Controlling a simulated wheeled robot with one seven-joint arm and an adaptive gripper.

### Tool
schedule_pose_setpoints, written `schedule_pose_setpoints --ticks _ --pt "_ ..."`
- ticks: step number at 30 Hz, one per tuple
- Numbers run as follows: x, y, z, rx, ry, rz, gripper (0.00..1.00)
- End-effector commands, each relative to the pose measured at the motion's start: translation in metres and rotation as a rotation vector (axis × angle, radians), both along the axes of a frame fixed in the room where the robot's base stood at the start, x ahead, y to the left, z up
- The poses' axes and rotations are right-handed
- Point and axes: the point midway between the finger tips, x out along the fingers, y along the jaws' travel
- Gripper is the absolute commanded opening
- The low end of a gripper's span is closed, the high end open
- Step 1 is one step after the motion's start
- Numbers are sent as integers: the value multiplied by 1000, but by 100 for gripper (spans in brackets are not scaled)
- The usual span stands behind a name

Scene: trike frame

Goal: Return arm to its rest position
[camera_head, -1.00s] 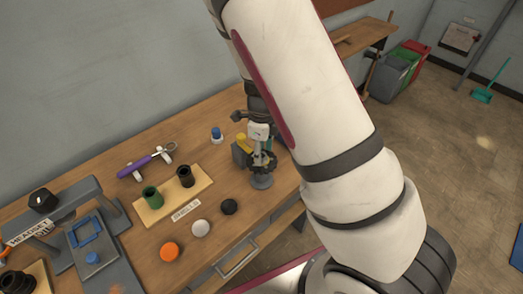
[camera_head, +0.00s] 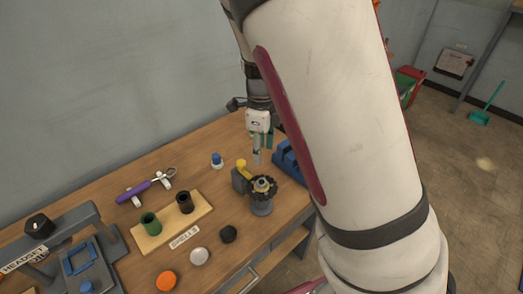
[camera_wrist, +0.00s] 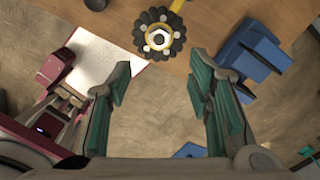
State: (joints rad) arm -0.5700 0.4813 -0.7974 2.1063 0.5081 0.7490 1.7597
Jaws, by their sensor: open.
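My gripper (camera_head: 262,150) hangs fingers down above the back right part of the workbench, near a dark fixture (camera_head: 261,195) with a notched black ring on top. The fingers are apart and empty; the wrist view shows clear space between the teal-padded fingertips (camera_wrist: 158,82). In that view the notched ring (camera_wrist: 159,33) lies beyond the fingertips, with a light hexagonal centre, and is not touched. My arm's white links cover the right middle of the head view and hide part of the bench.
On the bench (camera_head: 215,258) are a shells board (camera_head: 172,222) with green and black cylinders, orange, white and black caps, a purple-handled tool (camera_head: 135,192) and a grey headset press (camera_head: 65,230). A blue block (camera_head: 288,160) stands right of my gripper. Bins (camera_head: 410,82) stand behind.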

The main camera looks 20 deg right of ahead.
Motion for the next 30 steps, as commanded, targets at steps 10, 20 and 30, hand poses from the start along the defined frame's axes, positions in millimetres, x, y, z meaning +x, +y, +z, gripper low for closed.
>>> schedule_pose_setpoints --ticks 10,20,30 --pt "0 0 0 0 0 0 47" --pt "-1 3 4 20 -6 42 47" --pt "-28 31 66 147 -155 677 47"
